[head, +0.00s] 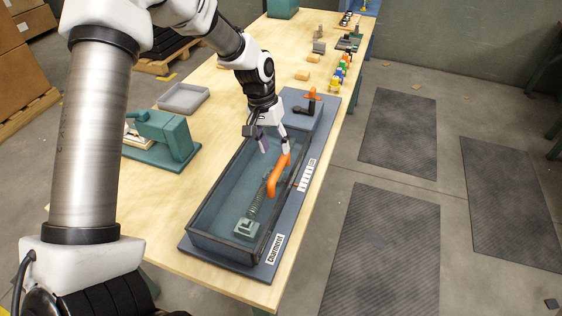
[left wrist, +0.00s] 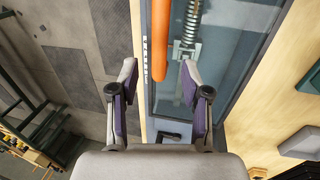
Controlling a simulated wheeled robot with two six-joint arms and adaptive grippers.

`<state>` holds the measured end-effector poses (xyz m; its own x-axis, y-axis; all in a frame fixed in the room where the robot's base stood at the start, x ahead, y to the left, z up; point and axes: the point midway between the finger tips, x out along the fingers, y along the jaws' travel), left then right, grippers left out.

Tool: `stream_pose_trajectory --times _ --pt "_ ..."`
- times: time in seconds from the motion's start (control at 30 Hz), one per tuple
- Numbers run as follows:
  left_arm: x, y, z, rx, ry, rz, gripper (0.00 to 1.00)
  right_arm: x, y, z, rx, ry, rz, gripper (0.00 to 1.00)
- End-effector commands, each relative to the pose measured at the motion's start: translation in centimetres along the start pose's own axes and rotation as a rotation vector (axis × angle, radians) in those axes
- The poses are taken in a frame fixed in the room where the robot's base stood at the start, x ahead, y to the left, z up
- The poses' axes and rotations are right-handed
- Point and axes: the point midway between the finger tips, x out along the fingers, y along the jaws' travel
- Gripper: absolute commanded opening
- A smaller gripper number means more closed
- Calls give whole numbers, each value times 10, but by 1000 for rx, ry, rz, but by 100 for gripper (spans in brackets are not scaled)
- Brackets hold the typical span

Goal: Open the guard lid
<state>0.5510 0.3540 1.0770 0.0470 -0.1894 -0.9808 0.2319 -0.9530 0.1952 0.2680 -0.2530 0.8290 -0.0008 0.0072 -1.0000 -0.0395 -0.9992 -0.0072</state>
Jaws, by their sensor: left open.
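The guard lid (head: 222,196) is a clear panel in a dark frame and lies closed over a long box on a blue-grey base (head: 290,225). Its orange bar handle (head: 276,180) runs along the right side. A coil spring (head: 258,203) and a pale green block (head: 246,228) show through the panel. My left gripper (head: 275,147) is open and empty above the far end of the handle. In the left wrist view the handle (left wrist: 159,40) reaches in between the open fingers (left wrist: 160,80), with no contact visible. My right gripper is out of view.
A black lever and an orange part (head: 312,100) stand on the base's far end. A green machine (head: 165,138) and a grey tray (head: 184,97) are to the left. Several small coloured parts (head: 345,62) line the table's far right edge.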

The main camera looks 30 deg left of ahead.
Motion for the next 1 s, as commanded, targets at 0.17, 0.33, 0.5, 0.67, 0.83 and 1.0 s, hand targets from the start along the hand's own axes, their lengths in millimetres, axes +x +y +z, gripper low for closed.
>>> stream_pose_trajectory --times 0.17,0.33,0.5,0.67,0.83,1.0 --pt "34 0 2 0 -6 -3 48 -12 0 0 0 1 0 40" --pt "55 0 1 0 -3 -1 48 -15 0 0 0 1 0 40" --pt "58 0 1 1 0 -1 48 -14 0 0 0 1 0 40" --pt "58 0 1 1 -1 -1 19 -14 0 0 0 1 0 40" --pt "58 0 1 1 -1 -1 0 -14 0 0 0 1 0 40" --pt "58 0 1 0 -2 4 0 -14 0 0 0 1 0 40"
